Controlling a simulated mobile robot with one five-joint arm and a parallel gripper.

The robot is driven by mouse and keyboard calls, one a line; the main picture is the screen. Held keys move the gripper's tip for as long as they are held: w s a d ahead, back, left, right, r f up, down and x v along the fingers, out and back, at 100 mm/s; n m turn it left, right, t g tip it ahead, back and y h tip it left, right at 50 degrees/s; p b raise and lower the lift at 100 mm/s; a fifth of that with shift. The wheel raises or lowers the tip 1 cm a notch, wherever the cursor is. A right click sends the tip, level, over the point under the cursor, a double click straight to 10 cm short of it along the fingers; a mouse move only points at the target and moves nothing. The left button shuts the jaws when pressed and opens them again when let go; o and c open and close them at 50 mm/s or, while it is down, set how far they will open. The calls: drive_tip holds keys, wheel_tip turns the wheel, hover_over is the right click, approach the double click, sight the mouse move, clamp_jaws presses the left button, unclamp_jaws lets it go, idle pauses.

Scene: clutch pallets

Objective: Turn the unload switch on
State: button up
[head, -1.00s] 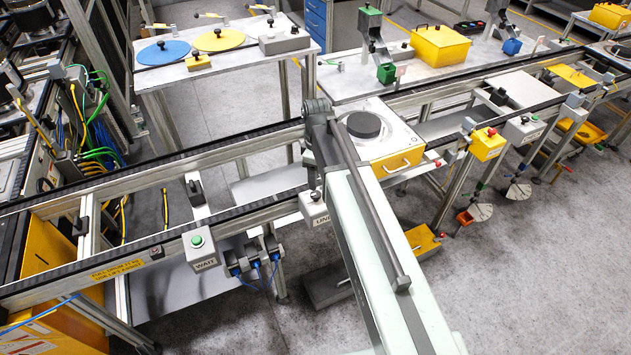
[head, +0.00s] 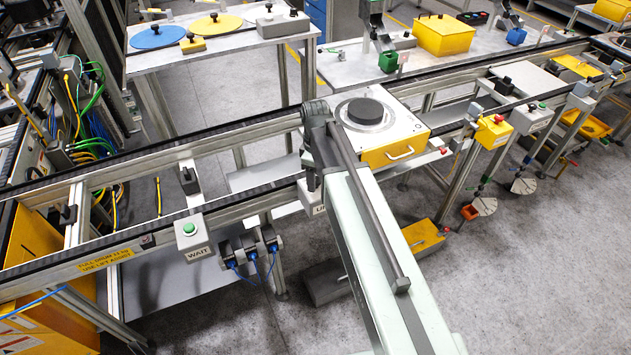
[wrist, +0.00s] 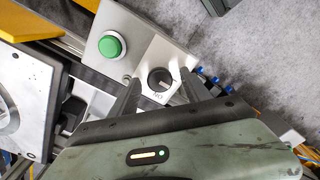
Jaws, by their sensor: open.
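In the wrist view a round black rotary switch with a pale pointer mark (wrist: 159,80) sits on a light grey box, near the fingertips. My gripper (wrist: 160,94) is open, one dark finger on each side of the switch. I cannot tell whether the fingers touch it. A green push button (wrist: 110,45) is on the grey surface to the upper left. In the head view the unload box (head: 318,210) shows only a corner and part of its label beside my arm. Its switch and my fingertips are hidden there.
The grey WAIT box (head: 193,240) with a green button stands on the rail to the left. A pallet with a dark round part (head: 366,111) and a yellow handled front is behind my arm. A yellow box with a red button (head: 493,131) is farther right.

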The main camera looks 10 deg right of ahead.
drive_tip(key=shift+r, duration=0.1)
clamp_jaws()
drive_tip(key=shift+m, duration=0.3)
drive_tip(key=m, duration=0.5)
drive_tip(key=shift+m, duration=0.3)
drive_tip(key=m, duration=0.5)
drive_tip(key=shift+m, duration=0.3)
